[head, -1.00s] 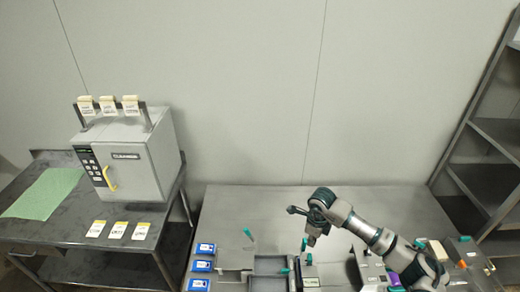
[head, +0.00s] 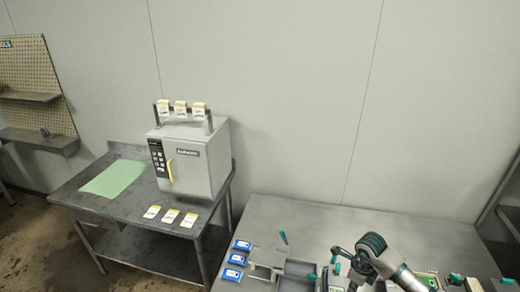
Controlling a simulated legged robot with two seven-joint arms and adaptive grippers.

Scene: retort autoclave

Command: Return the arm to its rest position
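One arm of mine reaches in from the lower right, in the head view. It is my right arm, bent over the right-hand table (head: 320,222) with its wrist low near the picture's bottom edge. Its gripper (head: 342,258) is small and dark, close to a teal-handled tool (head: 336,263) and the trays. I cannot tell if it touches anything or whether its fingers are apart. Nothing can be made out in its grasp. My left gripper and arm are not in view.
A white autoclave (head: 192,165) with a yellow handle stands on the left table (head: 95,203), beside a green mat (head: 113,178) and three white cards (head: 171,215). Blue boxes (head: 237,259) and a grey tray (head: 298,268) sit on the right-hand table. Shelving (head: 508,215) stands far right.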

